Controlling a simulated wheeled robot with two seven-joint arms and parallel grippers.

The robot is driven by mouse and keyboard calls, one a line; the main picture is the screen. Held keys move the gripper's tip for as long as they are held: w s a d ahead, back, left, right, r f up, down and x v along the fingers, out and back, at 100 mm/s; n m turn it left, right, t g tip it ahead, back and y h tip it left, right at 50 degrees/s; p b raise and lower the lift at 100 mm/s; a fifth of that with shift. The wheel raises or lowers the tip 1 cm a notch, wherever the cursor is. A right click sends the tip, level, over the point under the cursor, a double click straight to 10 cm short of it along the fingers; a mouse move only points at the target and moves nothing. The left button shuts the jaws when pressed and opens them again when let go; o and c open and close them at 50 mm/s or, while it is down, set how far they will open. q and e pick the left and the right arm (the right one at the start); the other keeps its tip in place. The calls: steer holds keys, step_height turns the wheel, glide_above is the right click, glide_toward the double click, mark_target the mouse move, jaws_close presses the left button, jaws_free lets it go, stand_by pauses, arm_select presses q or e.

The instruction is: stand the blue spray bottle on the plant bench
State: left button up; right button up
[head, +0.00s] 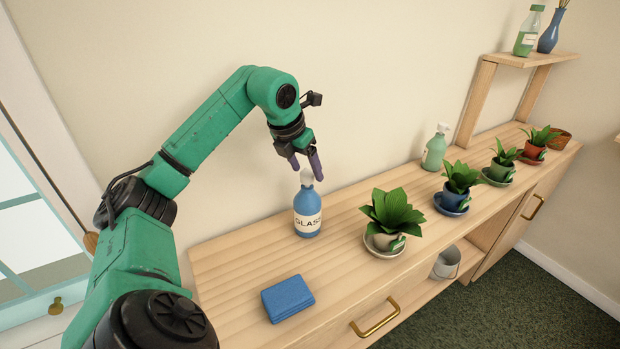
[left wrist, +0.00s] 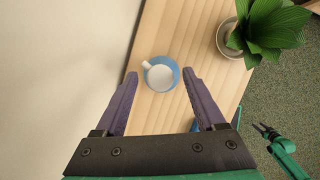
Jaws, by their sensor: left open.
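The blue spray bottle (head: 307,214) with a white top and a "GLASS" label stands upright on the wooden plant bench (head: 240,258), near its left end. My left gripper (head: 307,170) is open just above the bottle, pointing down, with its fingertips near the white top. In the left wrist view the bottle (left wrist: 172,68) is seen from above, between and slightly beyond the purple fingertips of the left gripper (left wrist: 160,77). My right gripper (left wrist: 264,131) shows small at the right of the left wrist view, off the bench; its jaw opening is too small to tell.
Several potted plants stand rightward, the nearest (head: 391,212) on a saucer. A green spray bottle (head: 435,148) stands at the back. A raised shelf (head: 540,60) holds a green bottle and a blue vase. The wall is close behind.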

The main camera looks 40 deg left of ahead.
arm_select(q)
steer(key=p+v, duration=0.1)
steer(key=v, duration=0.6)
